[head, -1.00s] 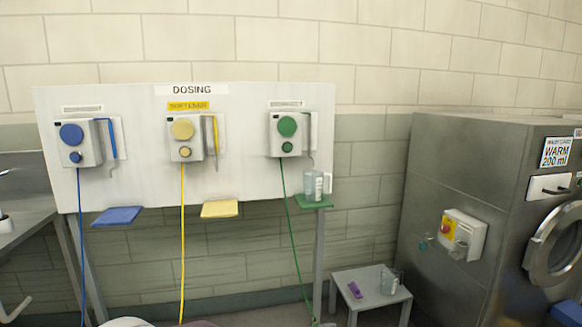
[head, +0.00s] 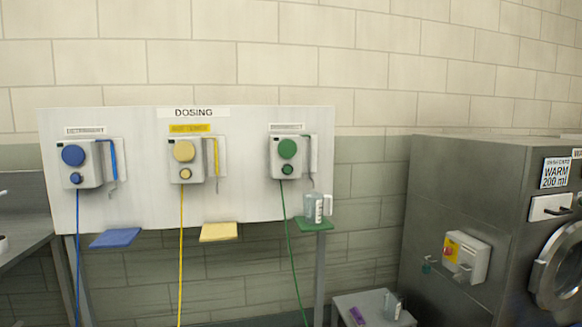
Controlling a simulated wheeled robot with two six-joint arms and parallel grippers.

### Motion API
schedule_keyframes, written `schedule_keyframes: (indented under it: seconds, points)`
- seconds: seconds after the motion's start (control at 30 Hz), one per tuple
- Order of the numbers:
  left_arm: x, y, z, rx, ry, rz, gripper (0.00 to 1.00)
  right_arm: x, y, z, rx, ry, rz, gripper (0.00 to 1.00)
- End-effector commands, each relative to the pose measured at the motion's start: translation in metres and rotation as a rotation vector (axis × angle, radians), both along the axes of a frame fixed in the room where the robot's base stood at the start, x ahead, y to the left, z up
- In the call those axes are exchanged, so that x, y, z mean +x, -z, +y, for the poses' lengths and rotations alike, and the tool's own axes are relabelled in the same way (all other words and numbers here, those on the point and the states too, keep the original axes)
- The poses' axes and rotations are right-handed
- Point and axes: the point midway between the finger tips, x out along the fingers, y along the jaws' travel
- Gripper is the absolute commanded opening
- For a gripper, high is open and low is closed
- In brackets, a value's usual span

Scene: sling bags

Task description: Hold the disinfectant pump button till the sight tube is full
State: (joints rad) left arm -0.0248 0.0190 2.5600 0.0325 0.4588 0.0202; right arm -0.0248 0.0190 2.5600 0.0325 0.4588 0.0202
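The green pump unit (head: 287,157), its label too blurred to read surely, is on the right of the white dosing board (head: 140,205). It has a large green round part (head: 287,148) above a smaller green button (head: 287,170). A thin tube (head: 309,165) runs down its right side; its fill level is too small to tell. A clear jug (head: 317,206) with a white label stands on the green shelf (head: 314,225) below the tube. Neither of my grippers is in view.
A blue pump (head: 76,163), labelled detergent, and a yellow pump (head: 184,160) share the board, above a blue shelf (head: 115,238) and a yellow shelf (head: 219,232). A grey washer (head: 480,220) stands right. A low table (head: 374,300) holds a purple item and a clear container.

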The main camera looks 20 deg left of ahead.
Motion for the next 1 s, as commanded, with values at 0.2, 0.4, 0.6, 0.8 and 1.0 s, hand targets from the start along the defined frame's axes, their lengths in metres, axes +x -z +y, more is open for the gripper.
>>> schedule_keyframes:
  seconds: [0.2,0.4,0.6,0.8,1.0]
  points:
    - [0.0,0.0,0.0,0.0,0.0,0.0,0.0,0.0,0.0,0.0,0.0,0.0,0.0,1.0]
    - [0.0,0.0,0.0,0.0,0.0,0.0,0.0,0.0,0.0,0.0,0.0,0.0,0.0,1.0]
    - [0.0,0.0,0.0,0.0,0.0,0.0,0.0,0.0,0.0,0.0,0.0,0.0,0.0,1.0]
    - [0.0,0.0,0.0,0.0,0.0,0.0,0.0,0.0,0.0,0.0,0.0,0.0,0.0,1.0]
    - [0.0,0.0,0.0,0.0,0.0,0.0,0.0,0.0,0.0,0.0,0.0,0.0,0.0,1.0]
